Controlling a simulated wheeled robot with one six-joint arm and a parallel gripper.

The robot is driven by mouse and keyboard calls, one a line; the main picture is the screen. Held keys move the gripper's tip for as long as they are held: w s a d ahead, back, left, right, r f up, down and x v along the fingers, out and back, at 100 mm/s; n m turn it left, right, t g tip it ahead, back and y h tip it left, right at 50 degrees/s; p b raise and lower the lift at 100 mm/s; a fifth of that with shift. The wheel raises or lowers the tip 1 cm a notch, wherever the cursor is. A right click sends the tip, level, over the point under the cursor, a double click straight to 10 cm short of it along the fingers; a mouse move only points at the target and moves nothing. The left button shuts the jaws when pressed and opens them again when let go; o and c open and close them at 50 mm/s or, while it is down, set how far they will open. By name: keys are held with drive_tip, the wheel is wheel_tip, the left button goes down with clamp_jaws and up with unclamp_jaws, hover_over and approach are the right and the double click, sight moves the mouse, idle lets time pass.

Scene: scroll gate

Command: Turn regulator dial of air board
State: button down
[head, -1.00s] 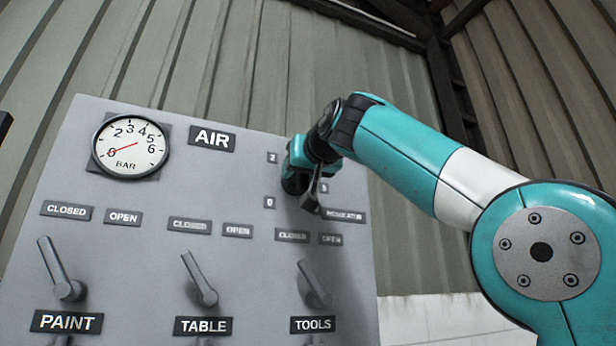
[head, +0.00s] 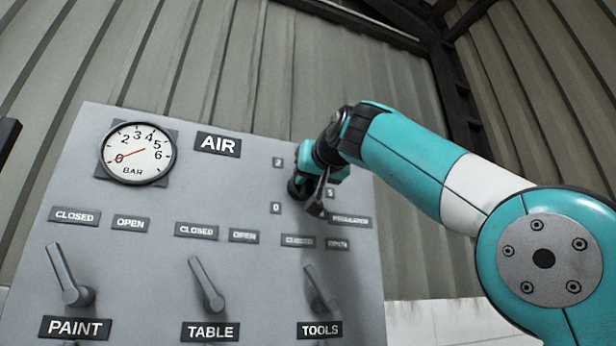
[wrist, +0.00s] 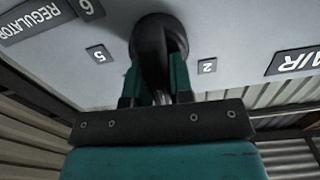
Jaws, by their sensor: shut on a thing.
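The air board (head: 110,195) is a grey panel that fills the lower left of the head view. The regulator dial (wrist: 157,42) is a dark round knob on the board in the wrist view, among number plates and a REGULATOR label (wrist: 30,20). My gripper (wrist: 158,85) is shut on the dial, one finger on each side. In the head view my gripper (head: 312,190) covers most of the dial at the board's upper right. The pressure gauge (head: 138,152) has its red needle near 0.
Levers for PAINT (head: 68,275), TABLE (head: 206,285) and TOOLS (head: 320,290) stick out below the dial, under CLOSED and OPEN plates. A corrugated wall (head: 330,70) stands behind the board.

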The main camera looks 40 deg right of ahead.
drive_tip(key=m, duration=0.4)
drive_tip(key=shift+d+f, duration=0.1)
drive_tip(key=shift+d, duration=0.05)
drive_tip(key=m+b, duration=0.1)
drive_tip(key=m, duration=0.3)
drive_tip(key=shift+d+f+m, duration=0.1)
drive_tip(key=shift+m, duration=0.2)
drive_tip(key=m+b, duration=0.1)
drive_tip(key=m, duration=0.3)
drive_tip(key=shift+s+f, duration=0.1)
drive_tip(key=shift+f, duration=0.05)
drive_tip(key=shift+d+f+m+b, duration=0.1)
drive_tip(key=shift+m+b, duration=0.25)
drive_tip(key=shift+m, duration=1.75)
drive_tip(key=c, duration=1)
unclamp_jaws()
